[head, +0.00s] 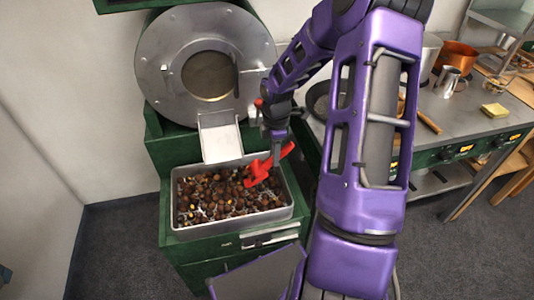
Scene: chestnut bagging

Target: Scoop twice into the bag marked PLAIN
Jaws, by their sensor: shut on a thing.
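My gripper (276,148) is shut on a red scoop (260,170). The scoop hangs over the right part of a metal tray (180,224) full of chestnuts (215,195). Its bowl is low, at or just above the chestnuts; I cannot tell whether it touches them or holds any. My purple arm comes down from the upper right and hides part of the counter. No bag marked PLAIN shows in the head view.
A green roaster with a round steel drum front (155,55) and a chute (220,140) stands behind the tray. At right, a steel counter (470,118) holds a copper pot (457,55), a metal jug (447,80) and a yellow sponge (494,110). Dark floor is clear at lower right.

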